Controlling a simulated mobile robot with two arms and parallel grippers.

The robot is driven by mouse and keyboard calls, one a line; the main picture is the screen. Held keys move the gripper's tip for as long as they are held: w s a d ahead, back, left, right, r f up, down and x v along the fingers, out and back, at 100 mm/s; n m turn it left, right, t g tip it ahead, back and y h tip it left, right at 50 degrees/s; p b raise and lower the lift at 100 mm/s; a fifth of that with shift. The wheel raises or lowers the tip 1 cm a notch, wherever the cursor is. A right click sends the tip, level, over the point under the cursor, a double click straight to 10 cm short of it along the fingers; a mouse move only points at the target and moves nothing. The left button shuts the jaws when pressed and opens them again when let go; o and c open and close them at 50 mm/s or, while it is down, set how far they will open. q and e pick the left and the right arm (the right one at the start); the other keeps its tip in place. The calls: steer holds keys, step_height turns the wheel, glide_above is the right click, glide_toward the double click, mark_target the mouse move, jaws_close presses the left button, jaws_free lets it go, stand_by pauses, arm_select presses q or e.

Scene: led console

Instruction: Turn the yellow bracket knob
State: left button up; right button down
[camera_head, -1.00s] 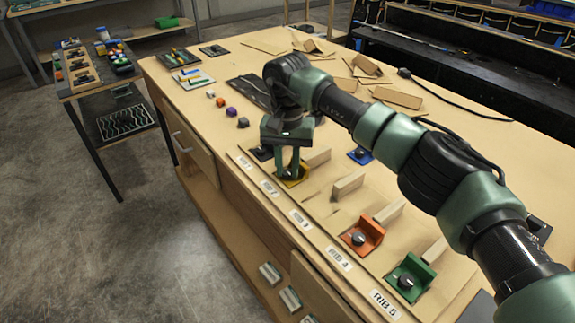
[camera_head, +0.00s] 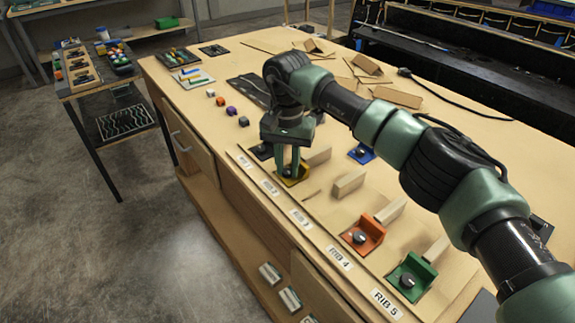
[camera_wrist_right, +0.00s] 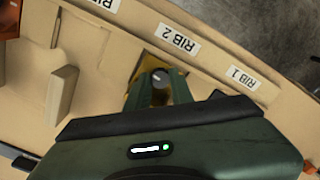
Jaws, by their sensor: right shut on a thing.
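The yellow bracket (camera_head: 297,179) sits on the bench by the RIB 2 label, mostly covered by my right gripper (camera_head: 288,174). In the right wrist view, its knob (camera_wrist_right: 160,76) is a dark round cap with a light mark, between the fingertips of the right gripper (camera_wrist_right: 160,84). The fingers point down and are shut on the knob. Part of the yellow bracket (camera_wrist_right: 148,68) shows around the fingers. My left gripper is not in view.
An orange bracket (camera_head: 363,235) and a green bracket (camera_head: 411,276) with knobs stand to the right along the bench edge. A blue bracket (camera_head: 362,153) lies farther back. Wooden ribs (camera_head: 349,184) stand beside them. Small coloured cubes (camera_head: 231,110) lie to the left.

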steer(key=m+b, duration=0.1)
steer(key=m, duration=0.2)
steer(key=shift+m, duration=0.4)
steer(key=m+b, duration=0.1)
steer(key=m, duration=0.3)
steer(key=shift+m, duration=0.3)
steer(key=m, duration=0.4)
steer(key=shift+w+m, duration=0.1)
steer(key=shift+m, duration=0.2)
steer(key=m+b, duration=0.1)
steer(key=m, duration=0.7)
steer(key=shift+r, duration=0.15)
steer(key=m, duration=0.4)
steer(key=shift+w+m+b, duration=0.1)
steer(key=shift+m+b, duration=0.2)
steer(key=shift+b, duration=0.1)
steer(key=m, duration=0.4)
steer(key=shift+b, duration=0.3)
steer(key=shift+m, duration=1.9)
steer(key=shift+m+b, duration=0.35)
steer(key=shift+m, duration=0.25)
